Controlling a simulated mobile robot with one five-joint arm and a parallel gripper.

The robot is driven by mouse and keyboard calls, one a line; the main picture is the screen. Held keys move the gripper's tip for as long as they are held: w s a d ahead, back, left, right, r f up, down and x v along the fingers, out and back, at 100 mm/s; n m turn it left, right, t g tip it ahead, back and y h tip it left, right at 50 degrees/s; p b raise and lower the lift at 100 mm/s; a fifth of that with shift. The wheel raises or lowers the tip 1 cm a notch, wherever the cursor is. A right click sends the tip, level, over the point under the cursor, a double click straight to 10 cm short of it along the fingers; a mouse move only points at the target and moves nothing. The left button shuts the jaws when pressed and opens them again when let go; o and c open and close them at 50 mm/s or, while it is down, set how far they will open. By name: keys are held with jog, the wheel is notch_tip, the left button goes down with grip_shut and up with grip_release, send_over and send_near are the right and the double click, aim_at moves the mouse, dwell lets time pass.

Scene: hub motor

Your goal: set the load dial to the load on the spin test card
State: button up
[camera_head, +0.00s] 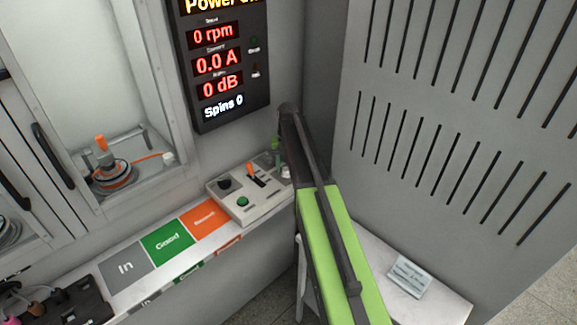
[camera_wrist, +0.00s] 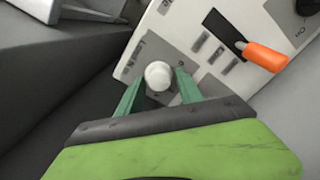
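The load dial is a white round knob (camera_wrist: 158,75) on the light control box (camera_wrist: 190,25), beside a label that seems to read "Load". In the head view the dial (camera_head: 286,171) shows at the box's right end, partly behind my arm. My gripper (camera_wrist: 160,76) has its two green fingers on either side of the dial, with narrow gaps showing, so it looks open around it. I cannot tell how deep the fingertips reach. In the head view my gripper (camera_head: 275,152) is mostly hidden. A small card (camera_head: 408,275), perhaps the spin test card, lies at lower right; its text is unreadable.
The box also has an orange lever (camera_wrist: 264,56), a green button (camera_head: 243,201) and a black knob (camera_head: 224,183). The display (camera_head: 222,70) reads 0 rpm, 0.0 A, 0 dB, Spins 0. A coloured strip (camera_head: 167,241) lies left. A slotted grey panel (camera_head: 440,120) stands right.

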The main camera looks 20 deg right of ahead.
jog(key=shift+o, duration=0.5)
jog(key=shift+r, duration=0.15)
notch_tip(320, 180, up, 17)
jog(key=p, duration=1.7)
jog(key=shift+d, duration=0.25)
jog(key=shift+s, duration=0.1)
